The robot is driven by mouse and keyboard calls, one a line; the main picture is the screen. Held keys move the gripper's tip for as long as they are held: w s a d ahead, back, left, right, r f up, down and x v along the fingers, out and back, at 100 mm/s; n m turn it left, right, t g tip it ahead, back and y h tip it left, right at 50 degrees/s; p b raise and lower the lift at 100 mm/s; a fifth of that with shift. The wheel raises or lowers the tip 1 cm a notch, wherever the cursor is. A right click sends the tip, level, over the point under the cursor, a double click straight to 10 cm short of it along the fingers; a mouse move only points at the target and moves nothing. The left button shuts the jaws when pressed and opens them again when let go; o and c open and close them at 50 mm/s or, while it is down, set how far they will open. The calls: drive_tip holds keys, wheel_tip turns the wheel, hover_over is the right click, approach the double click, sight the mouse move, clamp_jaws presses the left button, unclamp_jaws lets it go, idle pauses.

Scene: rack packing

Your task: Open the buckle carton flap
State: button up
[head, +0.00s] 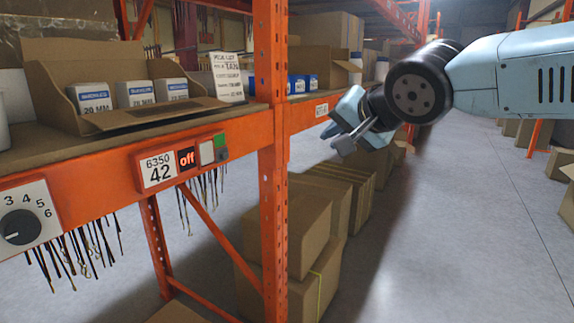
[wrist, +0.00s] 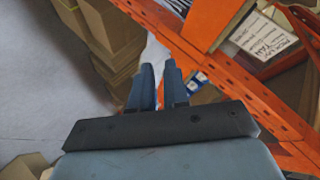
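The open brown buckle carton (head: 62,90) sits on the upper shelf at the left of the head view. It holds white boxes with blue buckle labels (head: 135,94). A tall cardboard flap (head: 85,48) stands up at its back, and a strip of cardboard (head: 185,113) runs low along its front. My gripper (head: 340,128) is in the air right of the orange upright, well apart from the carton. Its two fingers show with a gap between them and nothing in it, also in the wrist view (wrist: 157,82). The carton cannot be made out in the wrist view.
An orange upright (head: 272,160) stands between my gripper and the carton. A white pick list card (head: 226,77) stands at the carton's right. The shelf beam carries a dial (head: 22,228) and a display reading "off" (head: 187,159).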

drive_tip(key=s+d+f+n+g+h, duration=0.4)
drive_tip(key=s+d+f, duration=0.7)
drive_tip(key=d, duration=0.3)
drive_tip(key=shift+d+f+n+g+h, duration=0.25)
drive_tip(key=shift+f+n+g+h, duration=0.15)
drive_tip(key=shift+g+h, duration=0.15)
drive_tip(key=shift+s+a, duration=0.1)
